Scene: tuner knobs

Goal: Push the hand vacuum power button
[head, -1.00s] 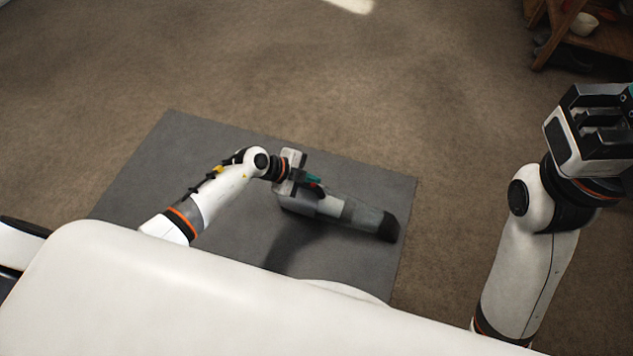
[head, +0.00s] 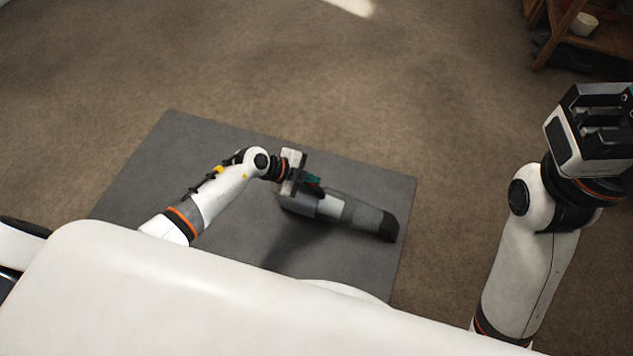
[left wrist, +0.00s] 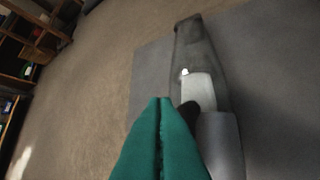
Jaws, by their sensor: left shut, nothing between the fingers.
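The hand vacuum (head: 350,212) lies on a dark grey mat (head: 150,165) on the floor, its dark end toward the right. In the left wrist view the vacuum (left wrist: 202,88) runs away from me, with a pale grey section and a small bright spot on it. My left gripper (head: 312,182) is over the vacuum's left part. Its teal fingers (left wrist: 163,105) are shut together with nothing between them, beside a dark part of the vacuum. I cannot tell whether they touch it. The power button is not clearly seen. My right gripper (head: 605,120) is raised at the right, away from the vacuum.
A wooden shelf (head: 553,38) with a white pot (head: 584,24) stands at the top right. Shelving (left wrist: 30,45) also shows at the left of the left wrist view. The brown carpet (head: 240,70) around the mat is clear.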

